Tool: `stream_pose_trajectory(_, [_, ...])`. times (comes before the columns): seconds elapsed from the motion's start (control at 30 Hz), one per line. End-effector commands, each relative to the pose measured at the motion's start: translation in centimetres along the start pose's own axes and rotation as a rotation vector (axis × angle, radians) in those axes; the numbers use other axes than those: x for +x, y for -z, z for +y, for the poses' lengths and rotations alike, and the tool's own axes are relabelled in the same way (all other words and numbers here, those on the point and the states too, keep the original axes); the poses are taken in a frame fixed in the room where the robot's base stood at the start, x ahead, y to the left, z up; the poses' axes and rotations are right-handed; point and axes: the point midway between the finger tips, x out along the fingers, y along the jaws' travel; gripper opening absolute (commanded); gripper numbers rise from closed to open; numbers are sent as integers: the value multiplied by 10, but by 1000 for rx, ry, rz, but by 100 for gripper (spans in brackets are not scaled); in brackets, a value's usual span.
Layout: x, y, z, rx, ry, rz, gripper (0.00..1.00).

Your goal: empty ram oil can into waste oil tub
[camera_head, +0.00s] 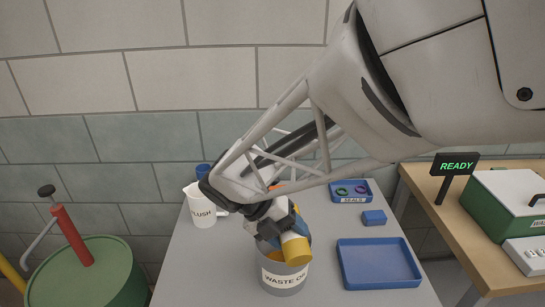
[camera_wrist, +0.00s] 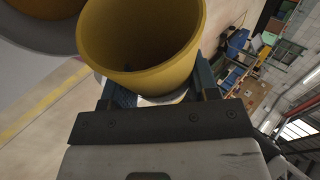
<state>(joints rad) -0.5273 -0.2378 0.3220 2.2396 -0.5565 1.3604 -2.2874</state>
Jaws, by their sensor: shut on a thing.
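A yellow can (camera_head: 295,249), probably the ram oil can, is held in my gripper (camera_head: 276,228). No label on it shows. The can is tipped over the grey tub (camera_head: 284,288), whose label reads "WASTE O…" with the end cut off by the curve. In the wrist view the can's open mouth and yellow inner wall (camera_wrist: 140,35) face the camera, with my gripper (camera_wrist: 160,98) shut around its body. A grey rim with brown inside, likely the tub (camera_wrist: 50,44), shows at the upper left. No stream of oil is visible.
A white jug (camera_head: 202,208) marked "FLUSH" stands left of the tub, with a blue object behind it. A blue seals tray (camera_head: 351,198), a blue block (camera_head: 374,217) and an empty blue tray (camera_head: 378,265) lie to the right. A green drum (camera_head: 90,275) stands left of the table.

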Motion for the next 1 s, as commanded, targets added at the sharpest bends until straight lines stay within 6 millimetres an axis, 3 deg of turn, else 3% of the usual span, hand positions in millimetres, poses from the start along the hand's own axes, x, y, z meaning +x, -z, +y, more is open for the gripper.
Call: stream_pose_trajectory(1.0, [5,-4,6,-85,35,101,30])
